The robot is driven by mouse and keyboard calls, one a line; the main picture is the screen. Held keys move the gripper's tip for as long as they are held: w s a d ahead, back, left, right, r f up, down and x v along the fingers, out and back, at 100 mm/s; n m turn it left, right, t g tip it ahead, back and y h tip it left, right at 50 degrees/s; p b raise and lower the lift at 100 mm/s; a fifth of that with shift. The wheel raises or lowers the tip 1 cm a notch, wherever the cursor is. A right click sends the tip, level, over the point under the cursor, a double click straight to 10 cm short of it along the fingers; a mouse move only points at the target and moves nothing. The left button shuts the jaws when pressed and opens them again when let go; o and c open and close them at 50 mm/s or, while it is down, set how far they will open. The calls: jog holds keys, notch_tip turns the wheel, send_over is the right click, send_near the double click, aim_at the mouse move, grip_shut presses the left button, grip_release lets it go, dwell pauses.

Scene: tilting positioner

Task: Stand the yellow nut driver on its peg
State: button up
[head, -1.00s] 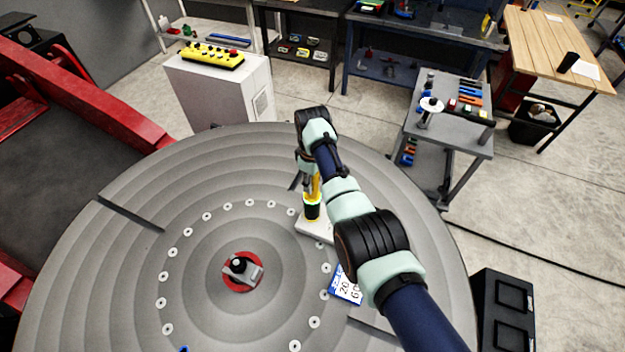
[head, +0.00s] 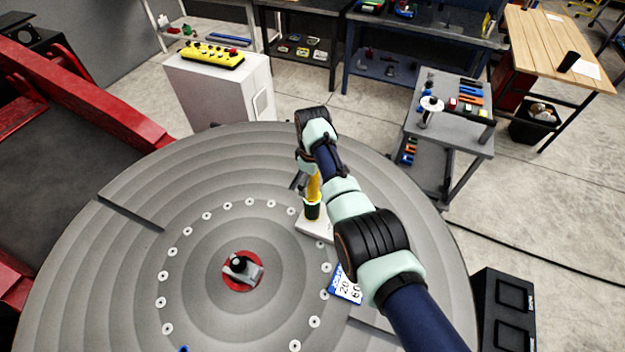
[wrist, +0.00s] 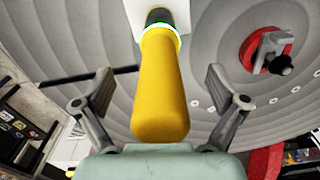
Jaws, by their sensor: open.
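The yellow nut driver (head: 312,190) stands upright on a white base block (head: 314,228) on the round grey table, its dark lower end with a pale green ring at the block. In the wrist view its yellow handle (wrist: 162,85) points toward the camera between the fingers. My gripper (wrist: 160,98) is open, with a finger on each side of the handle and a gap on both sides. In the head view my arm hides part of the gripper and the block. The peg itself is not visible.
The round table (head: 110,270) is mostly clear. A red-based clamp (head: 242,270) sits at its centre, and a blue-and-white numbered card (head: 345,287) lies at right. A tool cart (head: 448,130) and a pedestal with a yellow control box (head: 212,56) stand beyond the rim.

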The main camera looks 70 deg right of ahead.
dwell(0.4)
notch_tip(320, 180, up, 7)
jog(key=p, duration=0.6)
jog(key=shift+r+p, duration=0.1)
jog(key=shift+p, duration=0.25)
jog(key=shift+w, duration=0.1)
